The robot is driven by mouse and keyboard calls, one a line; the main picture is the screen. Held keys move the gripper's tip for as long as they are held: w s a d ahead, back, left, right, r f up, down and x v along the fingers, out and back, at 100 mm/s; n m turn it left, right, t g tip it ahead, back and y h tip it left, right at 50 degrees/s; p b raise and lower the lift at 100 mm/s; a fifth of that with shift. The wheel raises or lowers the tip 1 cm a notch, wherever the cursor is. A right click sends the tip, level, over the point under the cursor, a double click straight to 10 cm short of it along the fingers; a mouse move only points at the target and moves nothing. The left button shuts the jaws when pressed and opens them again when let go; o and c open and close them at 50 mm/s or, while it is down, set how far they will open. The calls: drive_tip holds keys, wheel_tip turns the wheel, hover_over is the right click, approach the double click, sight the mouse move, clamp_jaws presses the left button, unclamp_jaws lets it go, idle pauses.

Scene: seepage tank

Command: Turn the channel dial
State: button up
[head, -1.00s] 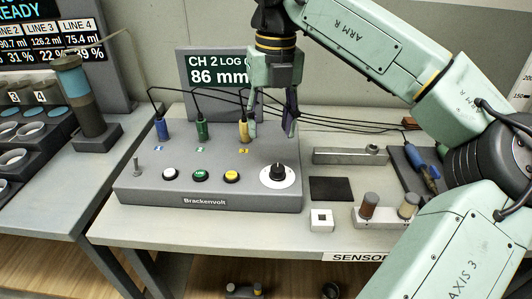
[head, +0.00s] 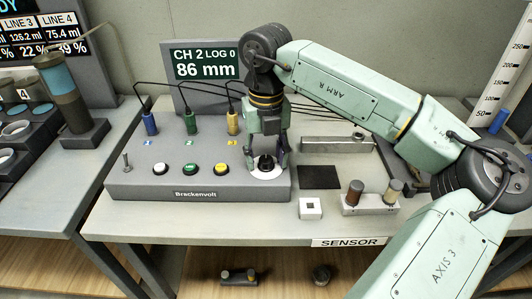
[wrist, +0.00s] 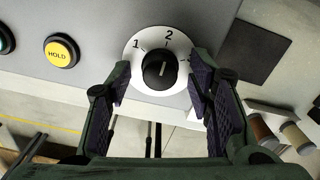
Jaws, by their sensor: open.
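The channel dial (head: 265,164) is a black knob on a white round plate at the right end of the grey Brackenvolt box (head: 130,186). In the wrist view the dial (wrist: 160,70) has the marks 1 and 2 readable, and its white line points up near the 2. My gripper (head: 267,150) is right above the dial, pointing down. In the wrist view the open fingers of my gripper (wrist: 163,95) stand left and right of the knob, with a gap on both sides. The screen (head: 205,65) reads CH 2 and 86 mm.
White, green and yellow buttons (head: 221,169) sit left of the dial. Blue, green and yellow plugs with black cables stand behind them. A black pad (head: 319,177), a small white block (head: 310,208) and a holder with two cylinders (head: 370,205) lie to the right.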

clamp_jaws()
idle(0.6)
drive_tip(key=shift+f+n+b, duration=0.15)
drive_tip(key=shift+n+b, duration=0.8)
drive_tip(key=shift+n, duration=0.15)
drive_tip(key=n+b, duration=0.1)
drive_tip(key=n, duration=0.2)
drive_tip(key=shift+n+b, duration=0.3)
drive_tip(key=shift+b, duration=0.1)
drive_tip(key=n+b, duration=0.1)
drive_tip(key=n, duration=0.5)
drive_tip(key=shift+r, duration=0.2)
